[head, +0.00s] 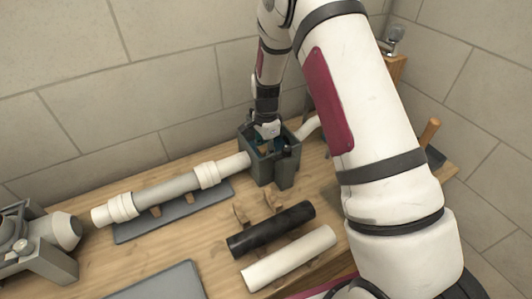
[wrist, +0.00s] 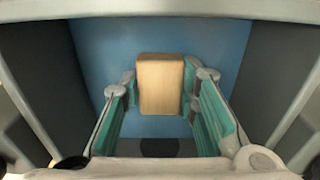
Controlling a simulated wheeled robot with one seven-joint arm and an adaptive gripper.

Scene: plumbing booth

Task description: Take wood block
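The wood block (wrist: 161,84) is a pale tan rectangular piece in the middle of the wrist view, over the blue floor of a box. My gripper (wrist: 160,88) is inside the box, its teal-padded fingers on the left and right sides of the block. Both fingertips look flush with the block's sides, with no clear gap. Whether the block touches the floor cannot be told. In the head view, my gripper (head: 267,131) points down into the dark grey open box (head: 272,168). The block is mostly hidden there.
A pale pipe (head: 165,190) lies on supports left of the box. A black cylinder (head: 271,229) and a white cylinder (head: 289,258) lie on the wooden table in front. A grey clamp-like device (head: 40,240) stands at far left. Box walls closely surround my gripper.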

